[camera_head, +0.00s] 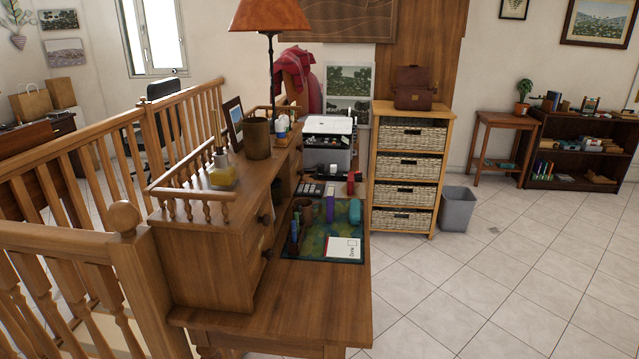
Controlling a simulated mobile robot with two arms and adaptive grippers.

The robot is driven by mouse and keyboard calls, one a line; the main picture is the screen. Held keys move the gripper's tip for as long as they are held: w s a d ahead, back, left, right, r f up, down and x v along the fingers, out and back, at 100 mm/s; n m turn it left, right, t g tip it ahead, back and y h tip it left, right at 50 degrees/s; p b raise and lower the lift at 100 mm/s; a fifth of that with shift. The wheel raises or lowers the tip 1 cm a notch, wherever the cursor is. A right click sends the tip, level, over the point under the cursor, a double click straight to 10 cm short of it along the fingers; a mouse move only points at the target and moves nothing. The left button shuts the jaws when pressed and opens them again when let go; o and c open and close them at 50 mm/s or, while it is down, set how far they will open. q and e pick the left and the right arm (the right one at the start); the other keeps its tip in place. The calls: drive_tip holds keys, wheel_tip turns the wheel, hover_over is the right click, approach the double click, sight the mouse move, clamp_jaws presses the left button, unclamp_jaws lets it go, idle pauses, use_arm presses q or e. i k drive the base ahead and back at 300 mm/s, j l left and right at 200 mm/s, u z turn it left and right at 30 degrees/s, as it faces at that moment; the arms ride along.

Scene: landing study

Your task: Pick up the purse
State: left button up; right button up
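A brown leather bag with a flap and a top handle (412,90), which looks like the purse, stands upright on top of the wooden drawer unit (386,114), against the wood-panelled wall. Nothing hides its front. Neither of my grippers is in view.
The drawer unit holds several wicker baskets, with a grey bin (457,208) at its right. A wooden desk (290,310) with a lamp (270,20) and printer (328,143) fills the middle. A railing (60,240) runs along the left. The tiled floor (520,270) at right is clear.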

sight(350, 180)
drive_tip(key=i+l+u, duration=0.35)
drive_tip(key=l, duration=0.2)
drive_tip(key=i+l+u, duration=0.2)
drive_tip(key=l, duration=0.15)
drive_tip(key=i+l+u, duration=0.15)
drive_tip(key=l, duration=0.2)
